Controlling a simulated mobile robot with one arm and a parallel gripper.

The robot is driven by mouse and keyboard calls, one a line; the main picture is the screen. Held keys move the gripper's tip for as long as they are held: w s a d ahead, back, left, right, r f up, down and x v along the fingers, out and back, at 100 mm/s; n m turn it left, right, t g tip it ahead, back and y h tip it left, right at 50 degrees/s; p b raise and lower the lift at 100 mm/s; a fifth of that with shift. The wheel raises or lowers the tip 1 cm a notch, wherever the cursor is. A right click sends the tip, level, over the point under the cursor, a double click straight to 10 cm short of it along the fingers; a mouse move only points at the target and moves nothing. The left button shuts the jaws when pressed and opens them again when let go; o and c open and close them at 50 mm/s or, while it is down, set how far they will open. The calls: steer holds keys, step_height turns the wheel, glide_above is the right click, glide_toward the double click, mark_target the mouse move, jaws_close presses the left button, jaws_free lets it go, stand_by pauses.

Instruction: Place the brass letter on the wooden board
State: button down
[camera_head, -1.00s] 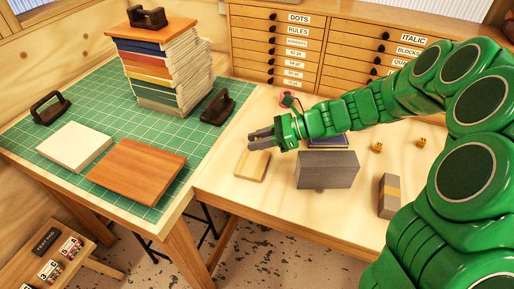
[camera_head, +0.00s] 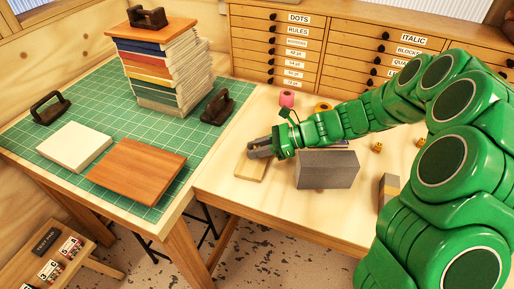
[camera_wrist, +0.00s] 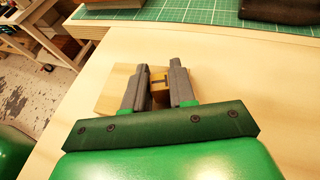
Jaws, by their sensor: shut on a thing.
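My gripper (camera_head: 259,149) is over the small pale wooden board (camera_head: 250,172) near the left side of the bench. In the wrist view my gripper (camera_wrist: 160,68) is shut on a small brass letter block (camera_wrist: 159,86), which sits between the two grey fingers and has a dark mark on its face. The board also shows in the wrist view (camera_wrist: 112,92), behind and left of the fingers. In the head view the fingers hide the held letter. I cannot tell whether the letter touches the board.
A grey block (camera_head: 328,171) stands right of the board. Two other small brass pieces (camera_head: 377,147) (camera_head: 421,142) lie farther right, near a banded block (camera_head: 386,189). The green mat (camera_head: 200,140) lies left.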

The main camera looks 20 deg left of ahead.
steer(key=c, duration=0.9)
jaws_free()
steer(key=shift+w+d+r, duration=0.1)
steer(key=shift+d+r, duration=0.1)
steer(key=v, duration=1.1)
steer(key=shift+w+d+r, duration=0.1)
steer(key=shift+w+d, duration=0.05)
steer(key=shift+d, duration=0.05)
